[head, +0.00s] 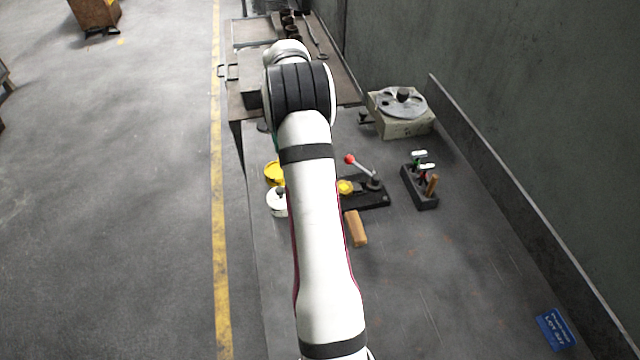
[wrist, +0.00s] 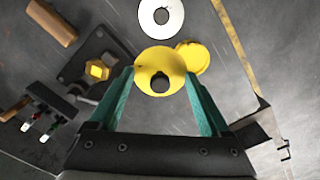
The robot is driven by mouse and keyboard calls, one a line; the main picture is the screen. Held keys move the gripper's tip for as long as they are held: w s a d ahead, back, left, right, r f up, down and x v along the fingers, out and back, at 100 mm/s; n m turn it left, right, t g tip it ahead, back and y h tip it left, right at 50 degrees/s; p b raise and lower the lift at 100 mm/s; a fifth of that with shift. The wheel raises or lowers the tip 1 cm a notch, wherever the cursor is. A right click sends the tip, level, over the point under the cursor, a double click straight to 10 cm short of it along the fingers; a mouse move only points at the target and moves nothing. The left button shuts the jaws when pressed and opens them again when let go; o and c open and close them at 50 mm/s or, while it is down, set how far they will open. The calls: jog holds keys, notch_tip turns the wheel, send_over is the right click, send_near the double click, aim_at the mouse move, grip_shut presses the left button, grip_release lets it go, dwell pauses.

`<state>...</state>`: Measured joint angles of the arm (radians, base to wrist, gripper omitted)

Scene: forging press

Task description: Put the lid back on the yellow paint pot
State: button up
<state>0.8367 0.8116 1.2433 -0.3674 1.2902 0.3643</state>
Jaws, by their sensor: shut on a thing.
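My gripper (wrist: 160,78) is shut on the yellow lid (wrist: 142,59), a round disc with a black knob, held by its rim between the green fingers. The yellow paint pot (wrist: 203,59) shows behind the lid and to its right in the wrist view, partly covered by it. The lid is off to one side of the pot, not centred over it; the height between them is hard to tell. In the head view, the pot (head: 270,173) stands near the bench's left edge, partly behind my arm. My arm hides most of the gripper there.
A black lever fixture (head: 370,197) with a red ball, a wooden block (head: 357,229) and a tool rack (head: 421,190) lie to the right. The bench's front right is mostly clear.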

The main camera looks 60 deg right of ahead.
jog(key=w+f, duration=0.1)
jog(key=w, duration=0.5)
jog(key=shift+d, duration=0.2)
jog(key=shift+f, duration=3.05)
jog(key=shift+f, duration=0.1)
jog(key=o, duration=1.2)
jog(key=shift+c, duration=0.2)
notch_tip(320, 180, up, 7)
grip_shut()
